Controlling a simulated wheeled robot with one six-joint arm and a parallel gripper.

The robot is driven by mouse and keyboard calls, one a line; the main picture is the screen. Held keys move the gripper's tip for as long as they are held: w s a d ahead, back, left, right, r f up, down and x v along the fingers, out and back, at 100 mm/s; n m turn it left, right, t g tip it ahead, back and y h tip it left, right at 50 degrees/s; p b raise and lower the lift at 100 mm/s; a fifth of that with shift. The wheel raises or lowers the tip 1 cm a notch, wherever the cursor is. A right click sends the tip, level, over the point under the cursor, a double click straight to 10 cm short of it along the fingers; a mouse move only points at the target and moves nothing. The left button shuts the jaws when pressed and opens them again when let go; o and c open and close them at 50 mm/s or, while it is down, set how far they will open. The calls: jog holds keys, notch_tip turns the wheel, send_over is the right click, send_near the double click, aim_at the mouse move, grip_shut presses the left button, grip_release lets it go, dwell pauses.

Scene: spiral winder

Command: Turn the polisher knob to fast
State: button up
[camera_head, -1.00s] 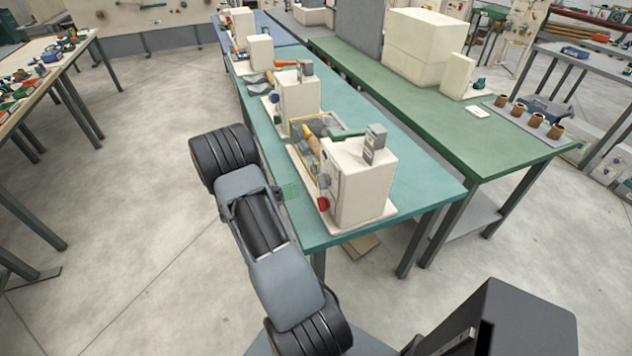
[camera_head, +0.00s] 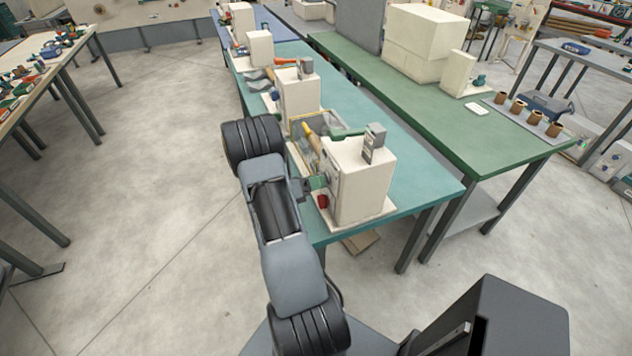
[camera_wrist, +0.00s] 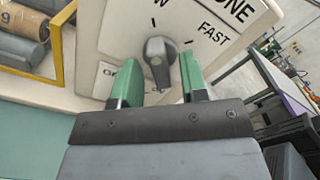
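The polisher (camera_head: 357,185) is a cream box on the near end of the teal table. Its face fills the top of the wrist view (camera_wrist: 222,16). The dark grey knob (camera_wrist: 158,62) sits on that face, with a pointer line toward the letter ending in "W" at its upper left. The word "FAST" is printed to the upper right, with a tick mark by it. My gripper (camera_wrist: 160,80) is open, its green fingers on either side of the knob, with gaps visible. In the head view my gripper (camera_head: 316,183) is at the polisher's left face, partly hidden by my arm.
A red knob or button (camera_head: 322,201) is low on the same face, close under my gripper. A yellow-framed tray (camera_wrist: 57,50) with rolls stands left of the polisher. More cream machines (camera_head: 298,92) line the teal table (camera_head: 425,185). Open floor lies left.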

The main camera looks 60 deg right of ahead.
grip_shut()
jog(key=shift+m, duration=0.3)
jog(key=m+b, duration=1.5)
jog(key=shift+f, duration=0.15)
jog(key=shift+m+b, duration=0.35)
jog(key=shift+m, duration=0.05)
dwell(0.3)
jog(key=shift+o, duration=0.4)
grip_release()
